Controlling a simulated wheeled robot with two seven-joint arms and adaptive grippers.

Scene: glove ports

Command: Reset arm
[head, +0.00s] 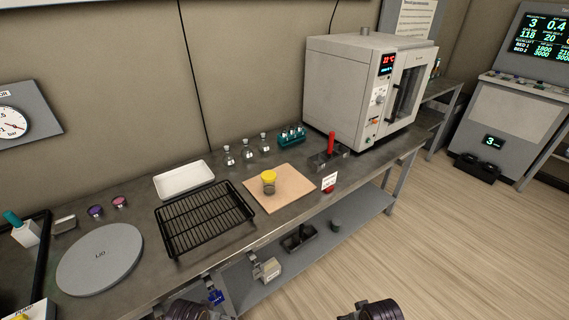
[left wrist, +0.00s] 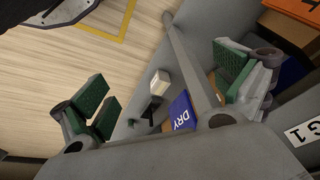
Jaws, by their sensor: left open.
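My left gripper (left wrist: 165,88) shows in the left wrist view. Its two fingers with green pads stand wide apart, one at the left and one at the right. Nothing is between the pads in its grip. Beyond the fingers are a blue box marked DRY (left wrist: 181,112), a small pale block (left wrist: 160,83) and the wood floor. I cannot make out either gripper in the head view; only dark round parts of my arms show at its bottom edge. My right gripper is not in view.
The metal bench holds a black wire rack (head: 205,216), a grey round plate (head: 100,258), a white tray (head: 183,180), a tan board (head: 291,187) with a yellow-topped jar (head: 268,181), and an oven (head: 362,88). A lower shelf (head: 330,245) carries several items. Open floor lies right.

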